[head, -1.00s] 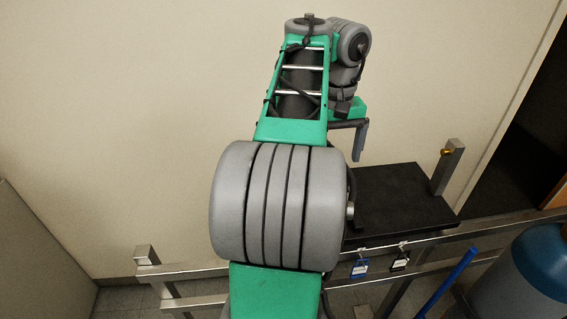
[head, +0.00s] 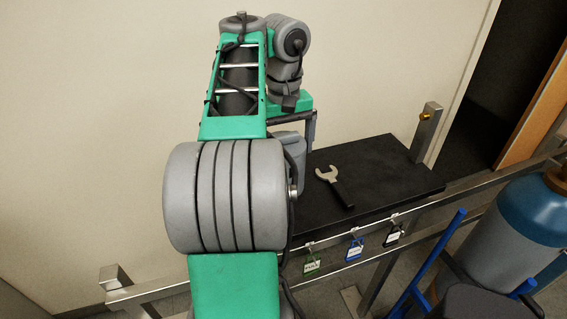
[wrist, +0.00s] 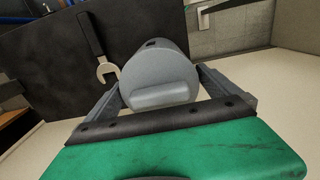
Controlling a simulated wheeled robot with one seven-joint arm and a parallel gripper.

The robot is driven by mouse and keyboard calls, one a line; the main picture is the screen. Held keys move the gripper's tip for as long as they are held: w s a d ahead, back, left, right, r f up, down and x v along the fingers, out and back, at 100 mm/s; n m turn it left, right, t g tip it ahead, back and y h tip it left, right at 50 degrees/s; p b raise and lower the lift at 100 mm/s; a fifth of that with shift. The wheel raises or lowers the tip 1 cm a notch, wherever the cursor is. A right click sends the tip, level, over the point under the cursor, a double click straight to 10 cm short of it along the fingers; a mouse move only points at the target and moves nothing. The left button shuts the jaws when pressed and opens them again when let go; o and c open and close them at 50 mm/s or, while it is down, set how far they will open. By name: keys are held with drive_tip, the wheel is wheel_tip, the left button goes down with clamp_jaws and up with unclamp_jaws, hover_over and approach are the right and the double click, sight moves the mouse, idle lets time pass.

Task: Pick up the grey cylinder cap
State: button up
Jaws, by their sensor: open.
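The grey cylinder cap (wrist: 158,72) shows in the wrist view as a rounded grey body with a raised bar on its near face. It sits between the two fingers of my gripper (wrist: 160,88), which is open around it. Whether either finger touches it I cannot tell. In the head view the cap (head: 289,150) is partly hidden behind my arm, at the left end of the black platform.
An open-end wrench (head: 335,186) with a black handle lies on the black platform (head: 385,165), right of the cap. A metal post (head: 427,133) stands at its right end. A metal rail with tagged padlocks (head: 354,249) runs in front.

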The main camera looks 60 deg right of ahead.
drive_tip(key=c, duration=1.8)
wheel_tip(320, 180, up, 10)
drive_tip(key=p, duration=0.8)
drive_tip(key=shift+r+p, duration=0.1)
drive_tip(key=shift+p, duration=0.25)
